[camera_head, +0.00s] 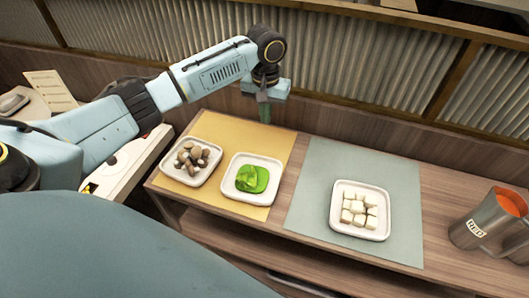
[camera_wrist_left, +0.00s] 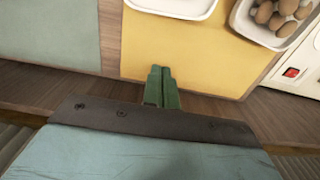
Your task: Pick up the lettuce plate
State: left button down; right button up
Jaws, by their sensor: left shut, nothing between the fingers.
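The lettuce plate (camera_head: 232,189) is a white square dish with green lettuce (camera_head: 252,179) in it. It rests on the right part of the yellow mat (camera_head: 236,138). In the left wrist view the edge of a white plate (camera_wrist_left: 172,8) shows at the top, with the rest cut off. My left gripper (camera_head: 264,112) is above the back edge of the yellow mat, behind the plate and apart from it. Its green fingers (camera_wrist_left: 162,82) are together with nothing between them. My right gripper is not in view.
A plate of mushrooms (camera_head: 168,166) stands left of the lettuce plate, close to it. A grey-blue mat (camera_head: 306,190) holds a plate of white cubes (camera_head: 383,232). A metal jug (camera_head: 480,228) stands at the right. A slatted partition (camera_head: 340,70) rises behind the counter.

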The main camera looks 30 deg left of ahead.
aim_at(262, 154)
pick_arm(q)
notch_tip(262, 154, down, 10)
jog(key=shift+r+b, duration=0.2)
jog(key=shift+b, duration=0.3)
jog(key=shift+s+d+f+p, duration=0.1)
jog(key=shift+s+f+p, duration=0.15)
jog(key=shift+s, duration=0.35)
jog(key=shift+s+d+f+p, duration=0.1)
jog(key=shift+s+p, duration=0.1)
jog(key=shift+s, duration=0.4)
jog(key=shift+s+d, duration=0.25)
jog(key=shift+s, duration=0.5)
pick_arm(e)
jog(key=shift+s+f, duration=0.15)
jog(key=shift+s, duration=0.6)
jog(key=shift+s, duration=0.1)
